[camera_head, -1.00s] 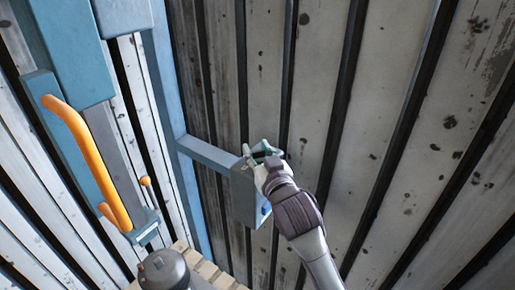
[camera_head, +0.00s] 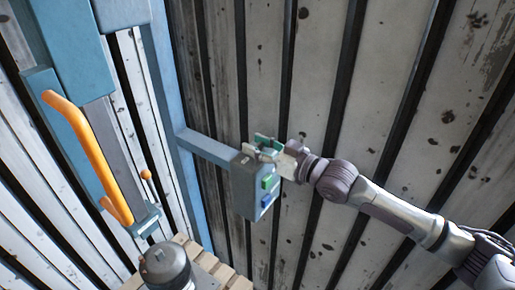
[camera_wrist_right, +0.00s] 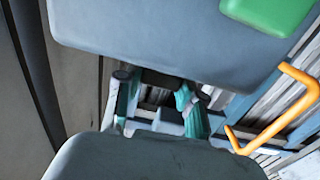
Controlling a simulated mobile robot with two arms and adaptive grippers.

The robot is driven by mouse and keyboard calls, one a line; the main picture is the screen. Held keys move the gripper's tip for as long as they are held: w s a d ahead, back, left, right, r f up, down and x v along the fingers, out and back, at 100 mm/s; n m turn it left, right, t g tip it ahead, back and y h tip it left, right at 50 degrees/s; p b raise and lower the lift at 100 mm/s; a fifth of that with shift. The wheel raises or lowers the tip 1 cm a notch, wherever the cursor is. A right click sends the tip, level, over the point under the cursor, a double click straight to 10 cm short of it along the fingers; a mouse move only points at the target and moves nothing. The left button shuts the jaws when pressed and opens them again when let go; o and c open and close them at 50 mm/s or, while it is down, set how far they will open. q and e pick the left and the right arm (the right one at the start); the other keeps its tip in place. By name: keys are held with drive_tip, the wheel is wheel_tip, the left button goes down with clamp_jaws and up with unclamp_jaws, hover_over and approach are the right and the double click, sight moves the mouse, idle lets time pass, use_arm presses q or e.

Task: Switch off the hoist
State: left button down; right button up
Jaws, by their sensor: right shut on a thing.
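The grey-blue control box (camera_head: 248,190) hangs on a blue arm by the plank wall. Its right face has a green button (camera_head: 266,183) and a blue button (camera_head: 268,200). My right gripper (camera_head: 265,146) is at the top of the box, shut on a small switch part there that its fingers mostly hide. In the right wrist view the teal fingers (camera_wrist_right: 162,105) show below the box (camera_wrist_right: 150,35), with a green button (camera_wrist_right: 268,12) at the top right. My left gripper is not in view.
A blue post with an orange handle (camera_head: 90,155) stands at the left. A grey cylinder (camera_head: 165,266) sits on wooden slats (camera_head: 215,268) below. Plank walls close off the back.

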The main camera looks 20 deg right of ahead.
drive_tip(key=shift+r+n+g+y, duration=0.1)
drive_tip(key=shift+n+g+y, duration=0.2)
drive_tip(key=shift+y, duration=0.1)
drive_tip(key=o, duration=1.2)
drive_tip(key=shift+c, duration=0.2)
drive_tip(key=v, duration=1.2)
